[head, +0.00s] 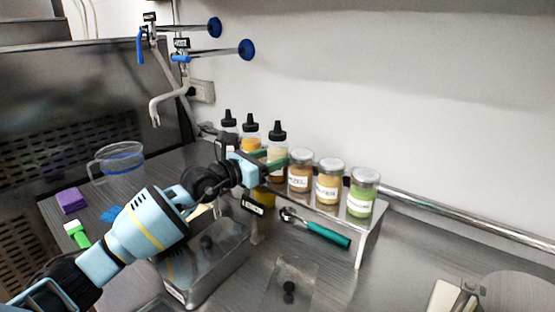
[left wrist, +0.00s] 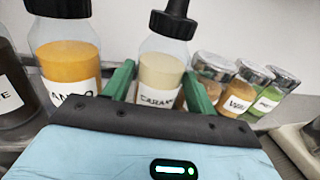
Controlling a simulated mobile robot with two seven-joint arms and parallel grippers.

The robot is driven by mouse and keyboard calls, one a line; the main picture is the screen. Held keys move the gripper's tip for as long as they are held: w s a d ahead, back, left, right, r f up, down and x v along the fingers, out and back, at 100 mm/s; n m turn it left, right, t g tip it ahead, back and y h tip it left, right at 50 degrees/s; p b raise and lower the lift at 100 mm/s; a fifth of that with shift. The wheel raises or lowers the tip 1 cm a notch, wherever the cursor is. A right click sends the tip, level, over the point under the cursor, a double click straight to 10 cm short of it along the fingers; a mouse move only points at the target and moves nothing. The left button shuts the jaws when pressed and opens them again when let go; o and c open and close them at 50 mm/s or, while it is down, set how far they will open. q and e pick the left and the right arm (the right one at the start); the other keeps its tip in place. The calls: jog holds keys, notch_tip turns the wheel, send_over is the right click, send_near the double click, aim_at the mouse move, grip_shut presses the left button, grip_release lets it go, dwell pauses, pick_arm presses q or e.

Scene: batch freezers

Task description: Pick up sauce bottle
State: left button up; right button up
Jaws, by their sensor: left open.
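Three sauce bottles with black nozzle caps stand in a row on the raised shelf by the wall. The cream-coloured bottle (head: 277,138), nearest the jars, has a label that seems to read "CARAM". It also shows in the left wrist view (left wrist: 161,72). Next to it is the orange-yellow bottle (head: 250,133), large in the left wrist view (left wrist: 66,60). The third bottle (head: 228,122) stands furthest left. My left gripper (head: 268,160) is open, its green fingers (left wrist: 160,88) on either side of the cream-coloured bottle. The gripper body hides the bottle's base. My right gripper is not in view.
Several spice jars (head: 329,181) stand on the shelf (head: 365,235) right of the bottles. A teal-handled scoop (head: 326,234) is below. A metal container (head: 205,272) lies under my left arm. A clear jug (head: 117,163), purple block (head: 71,200) and green brush (head: 76,234) are left.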

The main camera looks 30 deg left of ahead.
aim_at(269, 146)
pick_arm(q)
jog(key=c, duration=0.6)
jog(key=shift+r, duration=0.2)
